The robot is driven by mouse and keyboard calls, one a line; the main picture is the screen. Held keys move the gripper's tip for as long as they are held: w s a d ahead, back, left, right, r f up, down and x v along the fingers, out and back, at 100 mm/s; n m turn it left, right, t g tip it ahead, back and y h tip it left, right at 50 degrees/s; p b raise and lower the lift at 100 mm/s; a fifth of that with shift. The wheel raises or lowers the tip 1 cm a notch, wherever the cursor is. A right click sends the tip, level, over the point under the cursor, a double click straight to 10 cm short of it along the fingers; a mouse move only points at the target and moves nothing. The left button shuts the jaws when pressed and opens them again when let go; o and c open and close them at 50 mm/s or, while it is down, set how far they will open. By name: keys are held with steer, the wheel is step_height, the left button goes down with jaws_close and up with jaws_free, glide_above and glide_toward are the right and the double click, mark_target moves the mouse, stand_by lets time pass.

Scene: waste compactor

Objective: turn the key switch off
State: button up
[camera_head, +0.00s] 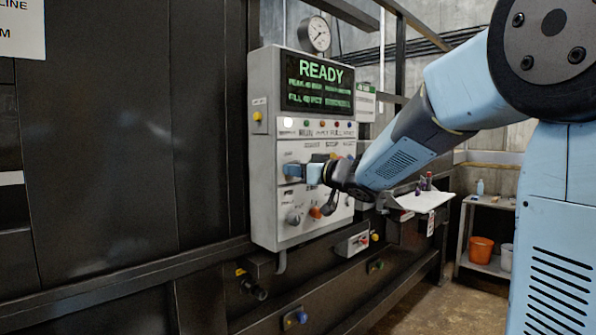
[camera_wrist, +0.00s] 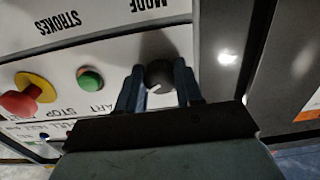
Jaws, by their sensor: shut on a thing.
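My gripper (camera_head: 294,171) reaches the left side of the grey control panel (camera_head: 262,200) from the right. In the wrist view my gripper (camera_wrist: 158,92) has its two blue fingers on either side of a dark round knob (camera_wrist: 159,74) and is shut on it. The knob has a short white mark near its lower edge in that view. Its own label is hidden by my gripper, so I cannot read whether it is the key switch. In the head view my fingers cover it.
A green button (camera_wrist: 90,80) and a red stop button (camera_wrist: 20,103) on a yellow ring sit beside the knob. A grey mode knob (camera_head: 294,218) is lower on the panel. The screen (camera_head: 318,84) reads READY. A small shelf (camera_head: 424,201) juts out to the right.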

steer(key=shift+n, duration=0.3)
steer(key=n, duration=1.1)
stand_by(0.6)
steer(key=o, duration=1)
steer(key=shift+o, duration=0.2)
steer(key=shift+d, duration=0.1)
steer(key=v, duration=1.3)
steer(key=shift+s+d, duration=0.25)
